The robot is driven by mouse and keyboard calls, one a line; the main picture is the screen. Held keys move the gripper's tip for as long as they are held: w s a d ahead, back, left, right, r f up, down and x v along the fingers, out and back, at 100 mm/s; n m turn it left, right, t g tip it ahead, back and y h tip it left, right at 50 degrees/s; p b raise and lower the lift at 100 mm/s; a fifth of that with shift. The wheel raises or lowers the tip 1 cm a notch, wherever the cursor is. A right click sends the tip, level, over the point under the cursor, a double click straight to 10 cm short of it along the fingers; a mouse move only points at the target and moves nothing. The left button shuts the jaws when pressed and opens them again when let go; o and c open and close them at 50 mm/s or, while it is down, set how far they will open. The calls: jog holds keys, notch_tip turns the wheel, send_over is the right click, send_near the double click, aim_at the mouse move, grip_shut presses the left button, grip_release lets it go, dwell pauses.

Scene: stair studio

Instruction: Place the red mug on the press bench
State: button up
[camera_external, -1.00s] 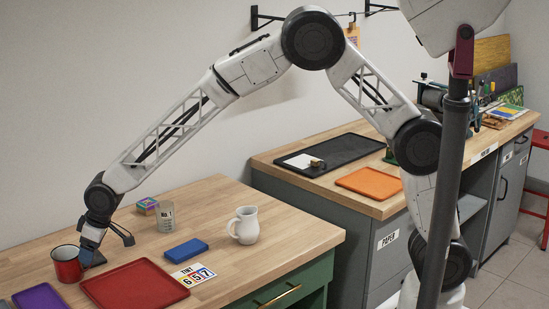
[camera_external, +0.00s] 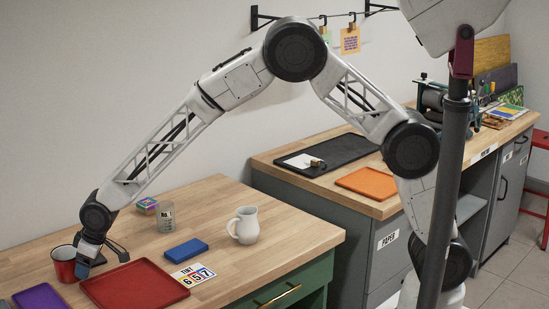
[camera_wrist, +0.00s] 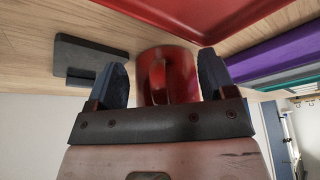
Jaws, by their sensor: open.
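The red mug (camera_external: 63,268) stands upright on the wooden top of the green cabinet, at the far left. My gripper (camera_external: 83,268) is low at its right side, pointing down. In the wrist view, the mug (camera_wrist: 180,72) is between my two spread fingers, with its handle facing my gripper.
A red tray (camera_external: 135,284) lies right beside the mug and gripper, with a purple tray (camera_external: 40,297) in front. The bench holds a black tray (camera_external: 345,149) and an orange tray (camera_external: 366,182).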

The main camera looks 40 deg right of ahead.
jog(key=shift+c, duration=0.4)
grip_shut()
